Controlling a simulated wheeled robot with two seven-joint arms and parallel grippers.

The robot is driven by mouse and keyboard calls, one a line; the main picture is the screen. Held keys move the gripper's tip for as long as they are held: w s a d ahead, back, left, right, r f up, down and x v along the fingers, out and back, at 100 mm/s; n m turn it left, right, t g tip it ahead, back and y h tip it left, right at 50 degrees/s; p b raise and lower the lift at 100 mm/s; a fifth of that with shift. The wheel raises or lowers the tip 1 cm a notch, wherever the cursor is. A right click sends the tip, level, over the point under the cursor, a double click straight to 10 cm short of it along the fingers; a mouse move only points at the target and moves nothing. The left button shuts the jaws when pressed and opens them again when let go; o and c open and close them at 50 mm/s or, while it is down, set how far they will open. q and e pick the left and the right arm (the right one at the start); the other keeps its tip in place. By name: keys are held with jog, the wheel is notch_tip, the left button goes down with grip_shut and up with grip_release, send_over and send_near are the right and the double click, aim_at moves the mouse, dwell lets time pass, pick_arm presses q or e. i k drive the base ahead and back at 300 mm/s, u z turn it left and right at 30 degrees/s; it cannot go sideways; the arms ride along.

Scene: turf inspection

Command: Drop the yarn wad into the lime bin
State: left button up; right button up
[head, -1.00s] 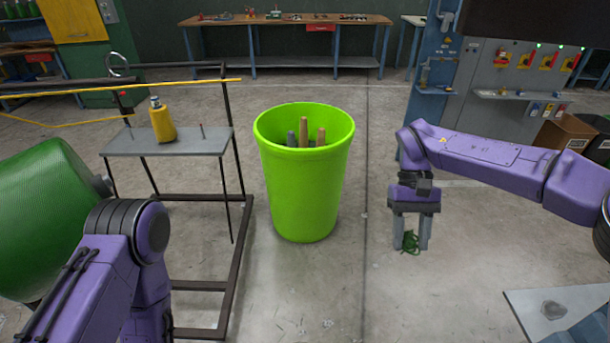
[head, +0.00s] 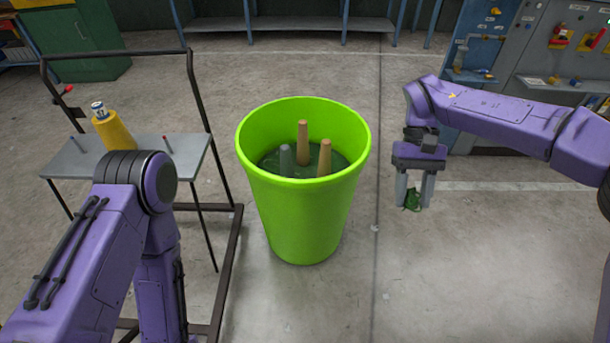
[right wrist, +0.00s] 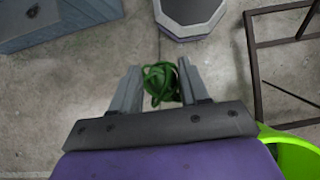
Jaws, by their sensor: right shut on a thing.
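The lime bin (head: 303,215) stands upright on the floor in the middle of the head view. Several cones or rods stick up inside it above a dark green bottom. My right gripper (head: 414,198) is to the right of the bin, pointing down, shut on the dark green yarn wad (head: 412,200). In the right wrist view the yarn wad (right wrist: 160,84) is a loose tangle between the two fingers, and the lime bin's rim (right wrist: 290,148) shows at the lower right. My left arm is at the lower left of the head view; its gripper is not visible.
A metal stand with a grey shelf (head: 70,165) and a yellow cone spool (head: 112,130) is left of the bin. A workbench (head: 300,22) is at the back, and a grey panel (head: 560,75) at the right. The floor between bin and right gripper is clear.

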aim_at(307, 174)
jog(key=z, duration=1.1)
jog(key=i, duration=1.4)
jog(key=u, duration=2.3)
jog(key=i, duration=0.5)
